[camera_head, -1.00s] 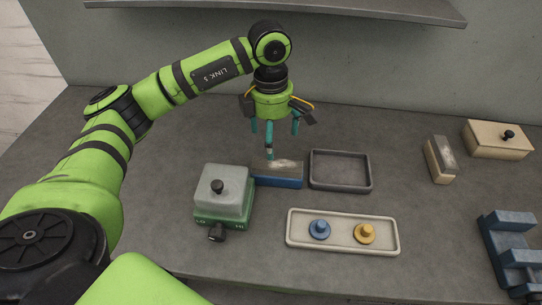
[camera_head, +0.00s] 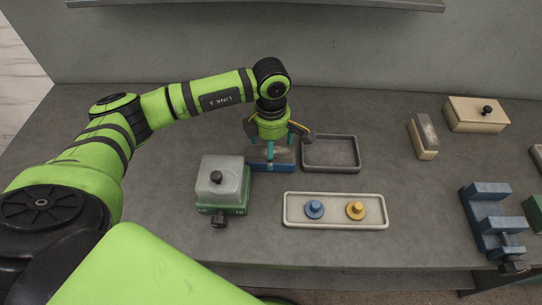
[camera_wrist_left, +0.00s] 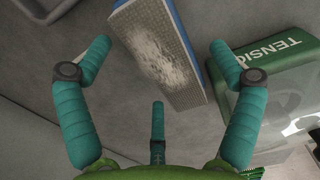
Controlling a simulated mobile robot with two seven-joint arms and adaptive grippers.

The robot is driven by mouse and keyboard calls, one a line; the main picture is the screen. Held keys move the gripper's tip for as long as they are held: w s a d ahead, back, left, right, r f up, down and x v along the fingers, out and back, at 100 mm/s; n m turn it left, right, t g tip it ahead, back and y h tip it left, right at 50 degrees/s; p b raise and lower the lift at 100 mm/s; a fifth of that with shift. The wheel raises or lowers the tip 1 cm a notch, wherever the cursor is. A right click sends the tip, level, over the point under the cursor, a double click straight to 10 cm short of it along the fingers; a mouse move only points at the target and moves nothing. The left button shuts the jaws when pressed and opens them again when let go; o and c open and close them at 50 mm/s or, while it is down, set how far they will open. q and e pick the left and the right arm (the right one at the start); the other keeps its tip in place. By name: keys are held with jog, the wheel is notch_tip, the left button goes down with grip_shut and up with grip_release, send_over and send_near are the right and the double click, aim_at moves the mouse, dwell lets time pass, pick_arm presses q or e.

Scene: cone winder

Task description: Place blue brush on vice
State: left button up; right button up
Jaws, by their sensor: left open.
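The blue brush (camera_head: 284,166) lies on the bench with its pale bristle face up, between the green box and the empty grey tray. In the left wrist view the brush (camera_wrist_left: 158,45) lies beyond and between the spread fingers. My left gripper (camera_head: 270,155) points down just above the brush, open and empty, partly hiding it. In the wrist view its three teal fingers (camera_wrist_left: 157,110) are spread apart; I cannot tell if any touches the brush. The blue vice (camera_head: 484,208) stands at the right front of the bench. My right gripper is not in view.
A green tension box (camera_head: 222,185) stands close left of the brush, a grey tray (camera_head: 331,168) close right. A pale tray (camera_head: 335,222) with blue and yellow knobbed pieces lies in front.

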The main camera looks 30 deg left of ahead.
aim_at(275, 149)
pick_arm(q)
jog(key=c, duration=1.3)
jog(key=shift+c, duration=0.8)
jog(key=shift+r+b, duration=0.3)
jog(key=shift+r, duration=0.2)
jog(key=r+b, duration=0.1)
jog(key=d+r, duration=0.1)
jog(key=r, duration=0.1)
jog(key=shift+w+r+b, duration=0.15)
jog(key=shift+r+b, duration=0.05)
jog(key=shift+b, duration=0.2)
jog(key=w+d+r+b, duration=0.3)
jog(key=d+r, duration=0.3)
jog(key=d, duration=0.3)
jog(key=shift+d, duration=0.25)
jog(key=shift+w+d+r, duration=0.1)
jog(key=shift+d+r, duration=0.25)
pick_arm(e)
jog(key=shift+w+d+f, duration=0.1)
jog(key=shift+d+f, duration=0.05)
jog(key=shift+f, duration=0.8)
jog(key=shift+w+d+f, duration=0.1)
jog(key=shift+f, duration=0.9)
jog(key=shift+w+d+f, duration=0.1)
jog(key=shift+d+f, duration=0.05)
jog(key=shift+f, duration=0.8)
